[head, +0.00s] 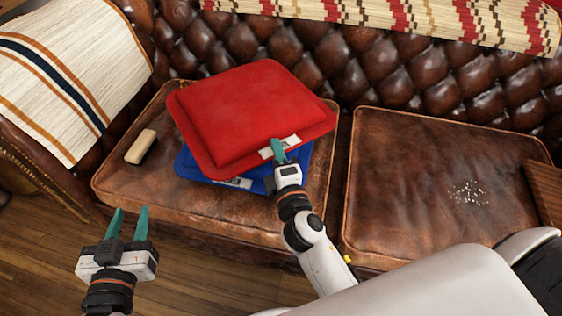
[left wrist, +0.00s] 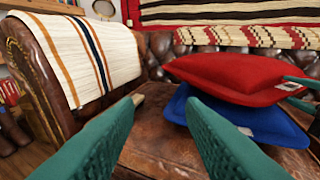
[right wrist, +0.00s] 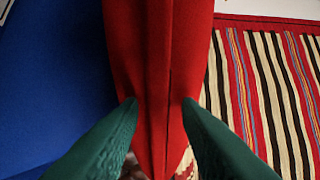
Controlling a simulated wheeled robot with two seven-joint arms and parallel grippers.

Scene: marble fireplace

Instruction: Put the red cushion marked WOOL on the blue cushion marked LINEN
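The red cushion (head: 250,110) lies over the blue cushion (head: 215,172) on the left sofa seat, covering most of it; a white label shows on its front rim. In the left wrist view the red cushion (left wrist: 235,75) is directly above the blue cushion (left wrist: 245,118); I cannot tell whether it rests fully on it. My right gripper (head: 280,148) has its fingers on either side of the red cushion's front rim, also in the right wrist view (right wrist: 159,100). The label words are unreadable. My left gripper (head: 129,213) is open and empty, in front of the seat.
A small tan block (head: 141,146) lies on the left seat (head: 125,180). The right seat (head: 420,170) is clear except for pale crumbs (head: 469,192). A striped throw (head: 70,70) covers the left armrest. The tufted backrest (head: 350,65) stands behind the cushions.

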